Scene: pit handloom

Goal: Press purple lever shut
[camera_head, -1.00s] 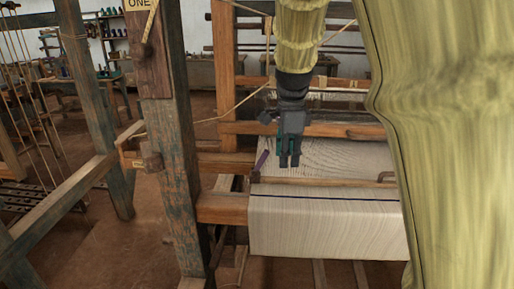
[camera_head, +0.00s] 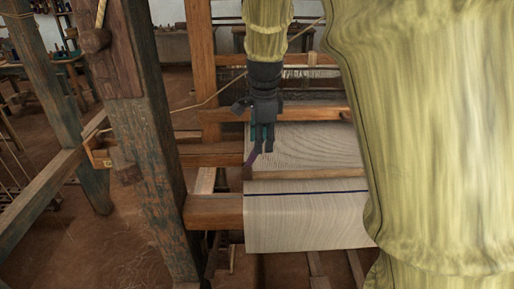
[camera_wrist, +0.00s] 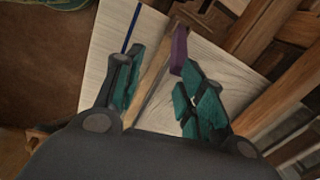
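The purple lever (camera_head: 251,158) stands at the left edge of the loom's cloth in the head view, slanted. In the wrist view the purple lever (camera_wrist: 179,48) shows just beyond the tip of the right-hand finger; I cannot tell whether they touch. My gripper (camera_head: 263,150) points down over the cloth's left side, just right of the lever. In the wrist view my gripper (camera_wrist: 160,75) has its teal-padded fingers apart with nothing held between them. The lever's lower end is hard to make out.
Pale woven cloth (camera_head: 305,215) with a dark blue stripe hangs over the loom's front beam. A thick weathered post (camera_head: 145,150) stands to the left. A wooden crossbar (camera_head: 212,211) joins it to the beam. A cord (camera_head: 210,98) runs slantwise behind.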

